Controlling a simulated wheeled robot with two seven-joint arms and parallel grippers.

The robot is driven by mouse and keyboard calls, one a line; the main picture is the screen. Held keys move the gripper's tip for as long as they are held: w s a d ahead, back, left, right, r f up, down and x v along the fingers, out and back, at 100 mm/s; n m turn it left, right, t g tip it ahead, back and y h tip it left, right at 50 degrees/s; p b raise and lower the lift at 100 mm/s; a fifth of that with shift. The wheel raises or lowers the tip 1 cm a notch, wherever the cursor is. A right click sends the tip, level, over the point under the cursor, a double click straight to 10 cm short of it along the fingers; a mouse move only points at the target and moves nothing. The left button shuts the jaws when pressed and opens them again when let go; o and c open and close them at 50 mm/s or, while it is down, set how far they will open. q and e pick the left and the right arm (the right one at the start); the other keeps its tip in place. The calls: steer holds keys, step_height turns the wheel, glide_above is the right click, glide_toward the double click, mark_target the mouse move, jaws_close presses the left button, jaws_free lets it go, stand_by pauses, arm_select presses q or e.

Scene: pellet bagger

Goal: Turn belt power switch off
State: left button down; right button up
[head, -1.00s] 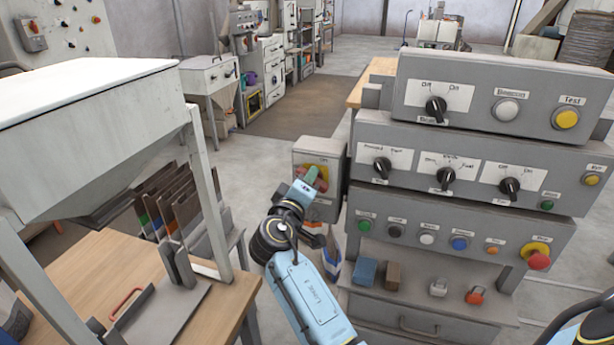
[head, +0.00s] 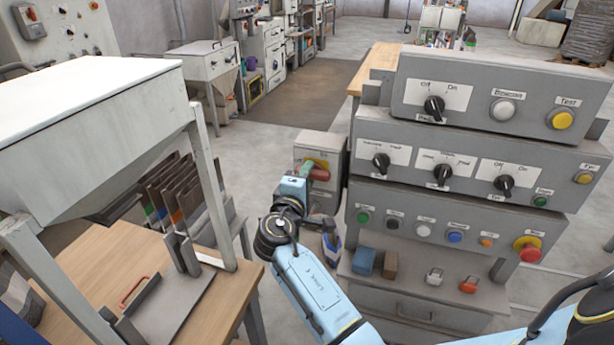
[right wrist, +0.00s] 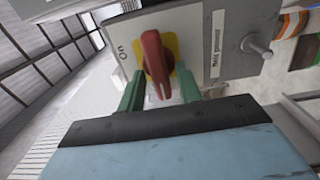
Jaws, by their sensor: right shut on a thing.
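The belt power switch is a red rotary handle (head: 320,174) on a yellow plate, on the front of a small grey box (head: 318,148) left of the large console. In the right wrist view the red handle (right wrist: 154,62) stands roughly upright in the picture, over its yellow plate. My right gripper (head: 307,171) is at the switch. Its green fingers (right wrist: 158,82) lie on both sides of the handle and are shut on it. The fingers hide part of the plate in the head view. My left gripper is not in view.
The large console (head: 455,150) with knobs and buttons stands close to the right of the switch box. A metal toggle (right wrist: 256,46) sits beside the handle. A white hopper (head: 90,110) and wooden table (head: 190,310) stand at the left.

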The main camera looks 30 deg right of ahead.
steer(key=o, duration=0.6)
steer(key=b+v, duration=0.2)
steer(key=v, duration=1.1)
steer(key=shift+s+a, duration=0.1)
steer(key=shift+s, duration=0.05)
